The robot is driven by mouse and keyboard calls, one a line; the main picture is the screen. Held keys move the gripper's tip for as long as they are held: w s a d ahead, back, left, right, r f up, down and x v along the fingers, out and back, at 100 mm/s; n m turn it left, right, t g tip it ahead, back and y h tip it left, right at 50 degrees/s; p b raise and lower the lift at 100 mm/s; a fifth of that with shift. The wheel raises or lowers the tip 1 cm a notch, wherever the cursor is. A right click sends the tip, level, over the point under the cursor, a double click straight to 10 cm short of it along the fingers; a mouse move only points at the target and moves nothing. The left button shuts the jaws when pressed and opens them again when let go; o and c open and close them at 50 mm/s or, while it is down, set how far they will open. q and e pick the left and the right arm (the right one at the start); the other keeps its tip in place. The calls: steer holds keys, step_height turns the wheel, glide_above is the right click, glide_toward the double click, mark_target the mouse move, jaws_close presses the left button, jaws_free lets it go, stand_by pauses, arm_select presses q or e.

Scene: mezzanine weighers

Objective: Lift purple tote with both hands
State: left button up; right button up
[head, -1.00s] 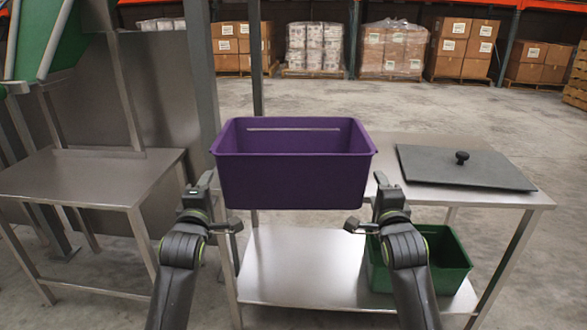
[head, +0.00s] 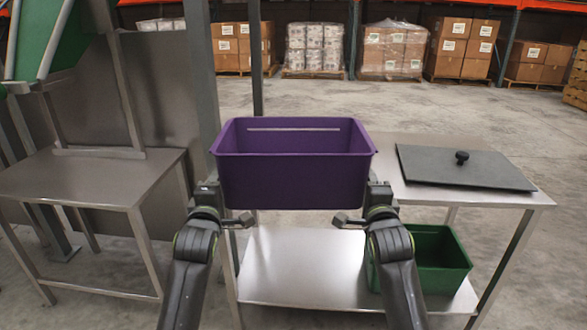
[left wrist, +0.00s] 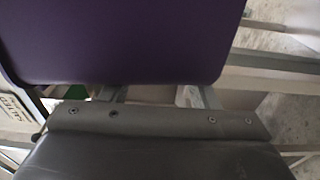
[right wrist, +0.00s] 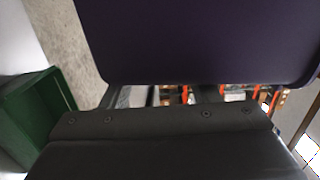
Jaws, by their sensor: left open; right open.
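My left gripper (head: 222,205) is open at the tote's lower left front corner. My right gripper (head: 366,205) is open at its lower right front corner. The tote's side fills the upper part of the left wrist view (left wrist: 120,40) and of the right wrist view (right wrist: 200,40). Neither wrist view shows the fingertips clearly, and I cannot tell whether they touch the tote.
A dark flat lid (head: 465,172) with a black knob lies on the table (head: 520,195) right of the tote. A green tote (head: 440,262) stands on the lower shelf (head: 300,265). An empty metal table (head: 90,180) stands at left. Open floor lies behind.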

steer(key=shift+a+r, duration=0.2)
steer(key=shift+r, duration=0.05)
